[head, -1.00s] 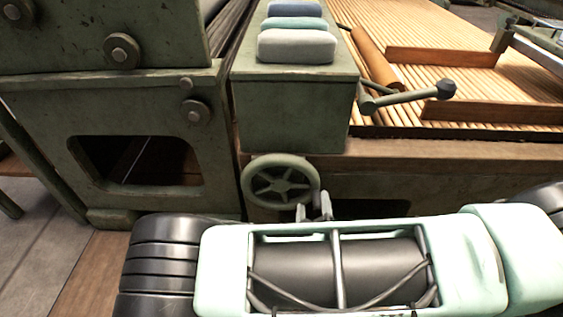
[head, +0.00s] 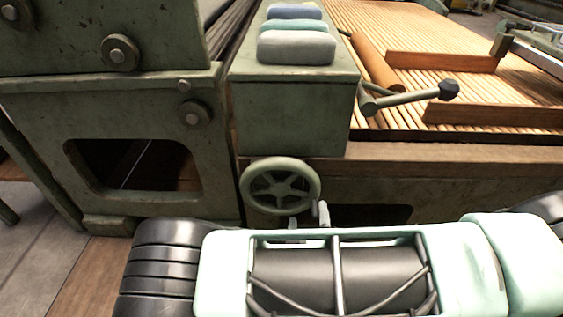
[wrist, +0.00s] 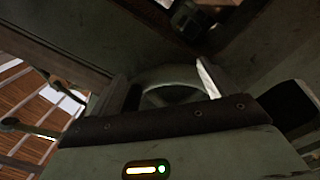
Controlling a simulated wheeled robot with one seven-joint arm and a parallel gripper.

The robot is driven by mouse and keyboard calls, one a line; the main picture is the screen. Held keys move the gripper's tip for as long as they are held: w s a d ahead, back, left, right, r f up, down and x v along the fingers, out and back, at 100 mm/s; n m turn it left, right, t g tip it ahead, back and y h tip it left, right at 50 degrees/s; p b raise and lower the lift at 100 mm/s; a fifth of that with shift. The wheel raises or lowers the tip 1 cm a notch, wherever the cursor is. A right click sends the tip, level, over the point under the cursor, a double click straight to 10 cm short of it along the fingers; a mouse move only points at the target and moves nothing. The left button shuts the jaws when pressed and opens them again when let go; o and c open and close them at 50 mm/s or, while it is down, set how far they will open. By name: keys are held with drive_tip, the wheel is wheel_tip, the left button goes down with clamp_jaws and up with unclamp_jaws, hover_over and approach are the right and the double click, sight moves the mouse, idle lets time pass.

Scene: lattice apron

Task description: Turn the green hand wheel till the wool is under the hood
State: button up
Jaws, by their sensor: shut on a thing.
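The green hand wheel (head: 247,187) has spokes and stands upright on the machine's front, below a green box. My gripper (head: 308,217) is at the lower right of its rim, its finger tips just showing above my pale green arm. In the wrist view the wheel's rim (wrist: 170,76) shows between the two fingers of my gripper (wrist: 168,88), which is shut on it. The slatted lattice apron (head: 440,82) lies at the upper right. I cannot make out wool on the slats in view, nor tell which part is the hood.
Three soft-looking pads, grey (head: 296,47), teal and blue, lie on the green box (head: 290,115). A crank lever with a dark knob (head: 449,90) sticks out at its right. Green machine frames (head: 105,130) fill the left. My arm covers the lower foreground.

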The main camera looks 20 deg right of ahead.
drive_tip(key=shift+w+a+r+y, duration=0.15)
drive_tip(key=shift+w+a+y, duration=0.1)
drive_tip(key=shift+a, duration=0.25)
drive_tip(key=shift+w+a+r+y, duration=0.15)
drive_tip(key=shift+a+y, duration=0.1)
drive_tip(key=shift+a, duration=0.2)
drive_tip(key=c, duration=0.4)
drive_tip(key=shift+o, duration=0.2)
drive_tip(key=v, duration=0.8)
drive_tip(key=shift+d+f+p, duration=0.15)
drive_tip(key=shift+f+p, duration=0.2)
drive_tip(key=shift+p, duration=0.05)
drive_tip(key=shift+s, duration=0.15)
